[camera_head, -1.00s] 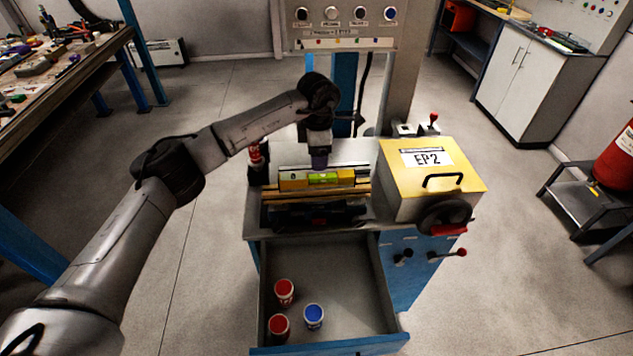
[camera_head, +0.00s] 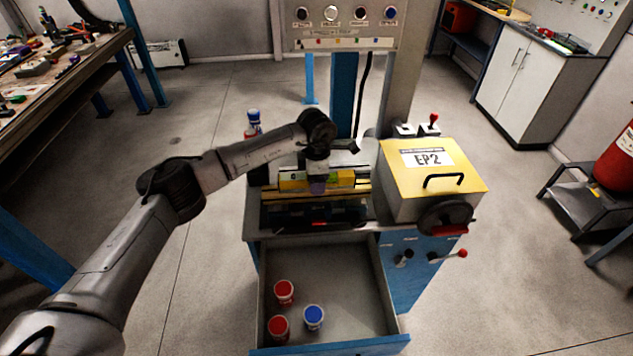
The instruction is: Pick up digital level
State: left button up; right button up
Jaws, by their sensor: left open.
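The digital level (camera_head: 294,181) is a yellow bar with a green window, lying across the top of the machine between its rails. My left gripper (camera_head: 318,186) points down in front of the middle of the level and hides part of it. Its fingers are small and dark here, and I cannot tell whether they touch the level. My right gripper is not in view.
An open drawer (camera_head: 345,290) below holds two red cans (camera_head: 284,292) and a blue can (camera_head: 314,317). A yellow EP2 box (camera_head: 460,172) with a black handle stands right of the level. More cans (camera_head: 254,120) stand behind left. A control panel (camera_head: 345,25) rises behind.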

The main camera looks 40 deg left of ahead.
pick_arm(q)
jog(key=shift+r, duration=0.1)
grip_shut()
dwell(0.5)
